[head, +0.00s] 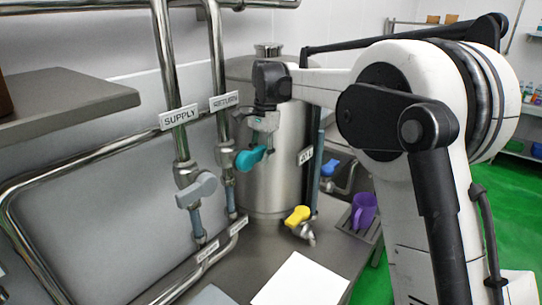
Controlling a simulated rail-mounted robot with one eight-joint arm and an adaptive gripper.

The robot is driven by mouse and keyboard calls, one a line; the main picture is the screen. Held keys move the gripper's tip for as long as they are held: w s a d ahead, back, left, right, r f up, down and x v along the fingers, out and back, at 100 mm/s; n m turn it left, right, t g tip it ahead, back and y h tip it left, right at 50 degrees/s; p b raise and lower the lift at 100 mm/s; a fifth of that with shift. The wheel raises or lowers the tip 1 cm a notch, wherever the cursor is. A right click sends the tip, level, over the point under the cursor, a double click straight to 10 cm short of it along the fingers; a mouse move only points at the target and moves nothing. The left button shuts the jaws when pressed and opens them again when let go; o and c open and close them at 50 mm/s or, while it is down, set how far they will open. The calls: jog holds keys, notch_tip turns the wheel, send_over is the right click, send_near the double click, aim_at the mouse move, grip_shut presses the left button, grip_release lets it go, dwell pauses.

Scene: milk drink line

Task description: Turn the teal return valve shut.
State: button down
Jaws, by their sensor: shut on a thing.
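The teal return valve handle (248,159) sits on the pipe labelled RETURN (224,101), in the middle of the head view. The handle sticks out to the right of the pipe, roughly across it, in front of the steel tank. My gripper (263,139) comes down from above and is shut on the teal handle at its right part. The fingers hide some of the handle, and the exact contact is small in this view.
A grey valve handle (196,190) is on the SUPPLY pipe to the left. The steel tank (287,180) stands close behind my gripper. A yellow tap handle (297,215), a blue handle (329,168) and a purple mug (363,211) are lower right. A grey shelf (75,98) juts out left.

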jog(key=c, duration=1.6)
grip_release()
jog(key=shift+c, duration=0.2)
jog(key=r, duration=0.4)
jog(key=w+r, duration=0.1)
jog(key=r, duration=0.3)
jog(key=d+r, duration=0.1)
jog(key=r, duration=0.3)
jog(key=shift+w, duration=0.2)
